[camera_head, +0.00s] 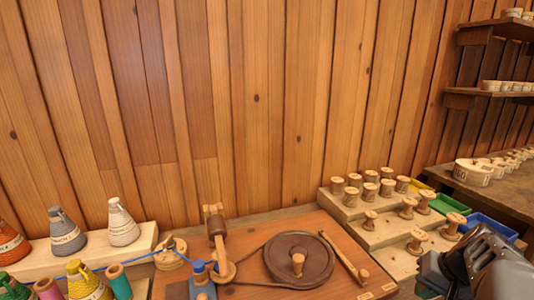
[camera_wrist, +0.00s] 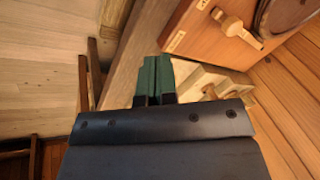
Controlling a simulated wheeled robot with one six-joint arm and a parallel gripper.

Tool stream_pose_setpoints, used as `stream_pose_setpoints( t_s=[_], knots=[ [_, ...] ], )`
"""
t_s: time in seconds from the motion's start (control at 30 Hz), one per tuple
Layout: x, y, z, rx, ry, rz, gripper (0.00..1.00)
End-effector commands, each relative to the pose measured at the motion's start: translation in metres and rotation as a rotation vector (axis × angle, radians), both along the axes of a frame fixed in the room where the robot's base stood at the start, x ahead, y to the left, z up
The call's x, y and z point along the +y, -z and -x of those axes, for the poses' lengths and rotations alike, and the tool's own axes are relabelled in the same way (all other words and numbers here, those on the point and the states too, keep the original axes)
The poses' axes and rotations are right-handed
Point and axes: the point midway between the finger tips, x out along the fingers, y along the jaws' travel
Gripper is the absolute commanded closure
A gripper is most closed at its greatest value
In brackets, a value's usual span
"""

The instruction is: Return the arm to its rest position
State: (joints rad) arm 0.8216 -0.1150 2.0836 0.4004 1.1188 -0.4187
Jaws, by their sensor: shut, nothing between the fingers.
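My gripper (camera_wrist: 157,62) shows in the wrist view with its two green fingers side by side, shut and empty. Part of my dark arm (camera_head: 480,265) shows at the lower right of the head view, in front of the right side of the workbench. The wrist view shows the fingers over the edge of a light wooden surface, apart from the reddish winding board (camera_wrist: 205,40). Their height above it is hard to tell.
In the head view, the winding board (camera_head: 250,240) carries a dark round wheel (camera_head: 300,250). Several wooden spools stand on a stepped rack (camera_head: 375,225). A blue bin (camera_head: 492,225) lies near my arm. Thread cones (camera_head: 122,225) stand at left. Shelves (camera_head: 490,97) hang at right.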

Motion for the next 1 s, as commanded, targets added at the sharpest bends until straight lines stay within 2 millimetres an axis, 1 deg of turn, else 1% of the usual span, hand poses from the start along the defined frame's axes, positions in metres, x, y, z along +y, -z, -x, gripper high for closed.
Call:
stream_pose_setpoints(
  t_s=[0.03, 0.17, 0.3, 0.4, 0.5, 0.6, 0.7, 0.8, 1.0],
  knots=[
    [0.021, -0.016, 0.002, 0.035, -0.004, 0.036, 1.00],
    [0.066, -0.030, 0.009, 0.086, -0.037, 0.133, 1.00],
    [0.115, -0.055, 0.019, 0.077, -0.149, 0.243, 1.00],
    [0.147, -0.073, 0.026, 0.046, -0.271, 0.306, 1.00],
    [0.172, -0.087, 0.033, 0.014, -0.387, 0.338, 1.00],
    [0.191, -0.100, 0.035, -0.020, -0.460, 0.348, 1.00],
    [0.203, -0.109, 0.034, -0.046, -0.501, 0.351, 1.00],
    [0.209, -0.111, 0.034, -0.051, -0.520, 0.350, 1.00],
    [0.209, -0.110, 0.034, -0.051, -0.524, 0.350, 1.00]
  ],
)
